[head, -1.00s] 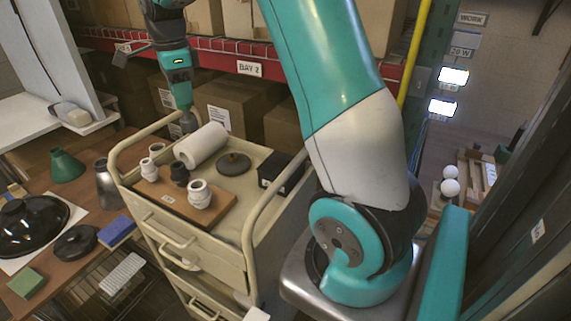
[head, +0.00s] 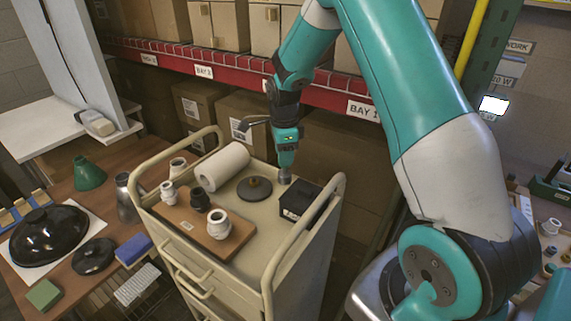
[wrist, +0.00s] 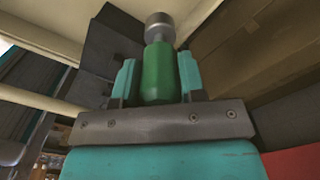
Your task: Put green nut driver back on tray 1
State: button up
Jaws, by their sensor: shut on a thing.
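In the wrist view, the green nut driver (wrist: 157,75) is clamped by its green handle between the two teal fingers of my gripper (wrist: 158,82), with its grey metal socket pointing away from the palm. In the head view, my gripper (head: 286,162) points down over the back of the cart's top, between a dark disc and a black box. Its grey tip there shows just above or at the cart top; contact cannot be told. No tray marked 1 is readable. A green-edged tray (head: 552,192) shows partly at the far right.
The cream cart (head: 262,238) has raised rails. It carries a brown board (head: 200,228) with white and black fittings, a white roll (head: 222,167), a dark disc (head: 254,188) and a black box (head: 300,202). Shelves with cartons stand behind. A crowded wooden table is at left.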

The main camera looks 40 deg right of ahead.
aim_at(284, 173)
jog(key=shift+f+p, duration=0.6)
jog(key=shift+f, duration=2.1)
jog(key=shift+f, duration=0.1)
jog(key=shift+f, duration=0.15)
jog(key=o, duration=1)
jog(key=shift+r, duration=0.2)
